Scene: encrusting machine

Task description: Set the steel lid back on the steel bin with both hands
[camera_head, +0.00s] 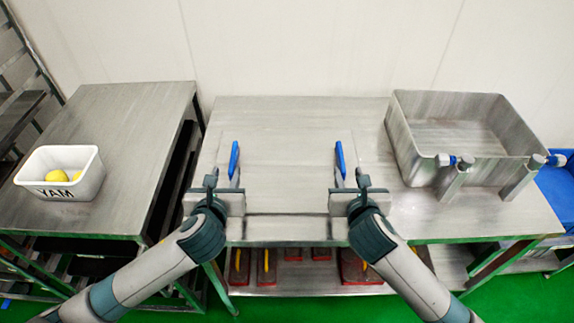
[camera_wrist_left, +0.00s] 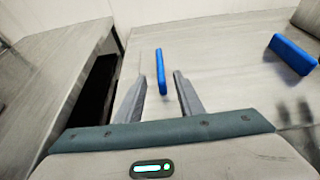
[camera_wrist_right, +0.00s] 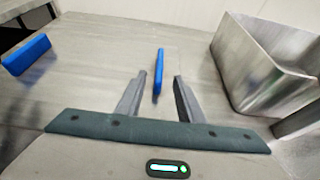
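The steel lid (camera_head: 288,165) appears to lie flat on the middle steel table, its edges hard to tell from the tabletop. It has two upright blue handles, a left one (camera_head: 234,159) and a right one (camera_head: 340,160). The steel bin (camera_head: 408,142) stands open and empty at the table's right. My left gripper (camera_head: 212,180) is open, its fingertips just short of the left handle (camera_wrist_left: 160,70), which lines up with the gap. My right gripper (camera_head: 358,180) is open, with the right handle (camera_wrist_right: 159,70) lined up between its fingertips. Neither gripper visibly touches a handle.
A white box marked YAM (camera_head: 88,180) with yellow items stands on the left table (camera_head: 120,118). A gap separates the two tables. Taps or legs (camera_head: 455,180) project at the bin's front. Red-based items (camera_head: 360,268) sit on the lower shelf. A wall stands behind.

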